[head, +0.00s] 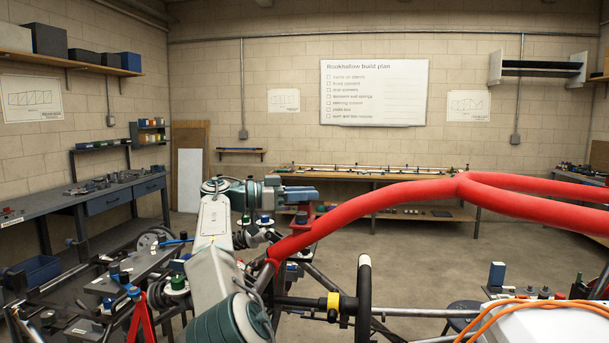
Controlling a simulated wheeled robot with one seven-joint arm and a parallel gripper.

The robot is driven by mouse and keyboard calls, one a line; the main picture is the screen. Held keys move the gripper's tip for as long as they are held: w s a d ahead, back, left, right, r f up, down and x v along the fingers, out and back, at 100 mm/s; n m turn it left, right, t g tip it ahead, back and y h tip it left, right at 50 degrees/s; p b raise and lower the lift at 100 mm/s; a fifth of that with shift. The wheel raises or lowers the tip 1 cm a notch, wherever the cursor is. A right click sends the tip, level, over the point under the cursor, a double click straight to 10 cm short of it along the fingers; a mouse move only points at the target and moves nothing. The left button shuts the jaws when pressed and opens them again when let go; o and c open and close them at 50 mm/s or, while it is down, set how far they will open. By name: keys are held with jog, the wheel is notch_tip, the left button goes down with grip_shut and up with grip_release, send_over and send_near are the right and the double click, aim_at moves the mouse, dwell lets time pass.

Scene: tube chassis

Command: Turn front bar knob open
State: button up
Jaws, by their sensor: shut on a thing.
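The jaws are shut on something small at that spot. It appears to be the front bar knob, but the jaws hide it and I cannot tell how far it is turned. A thick red tube (380,200) of the chassis rises to the right from below the gripper. Other small blue and green-topped knobs (265,220) stand just below my wrist.
A cluttered grey bench (90,195) is at the left, a long table (390,176) at the back. An orange cable (540,303) lies at the lower right. Open floor shows behind the chassis.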

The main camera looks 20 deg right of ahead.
jog(key=shift+r+m+g+y+p, duration=0.3)
jog(key=shift+m+g+p, duration=0.6)
jog(key=shift+p, duration=1.5)
jog(key=shift+r+m+g+y+p, duration=0.1)
jog(key=shift+m+g+y+p, duration=0.4)
jog(key=shift+g+p, duration=1.3)
jog(key=shift+f+t+p, duration=0.15)
jog(key=shift+t+p, duration=0.25)
jog(key=shift+p, duration=0.7)
jog(key=shift+f+m+g+y+p, duration=0.3)
jog(key=shift+m+g+y+p, duration=0.25)
jog(key=shift+p, duration=0.65)
jog(key=o, duration=1)
jog(key=shift+c, duration=0.2)
jog(key=n+t+h+b, duration=0.1)
jog(key=b, duration=0.3)
jog(key=shift+f, duration=0.3)
jog(key=n+t+h+b, duration=0.1)
jog(key=t+b, duration=0.1)
jog(key=b, duration=0.3)
jog(key=n+t+b, duration=0.2)
jog(key=b, duration=0.3)
jog(key=shift+t+h+b, duration=0.3)
jog(key=shift+t+h, duration=0.05)
jog(key=n+t+b, duration=0.1)
jog(key=t+b, duration=0.1)
jog(key=b, duration=0.2)
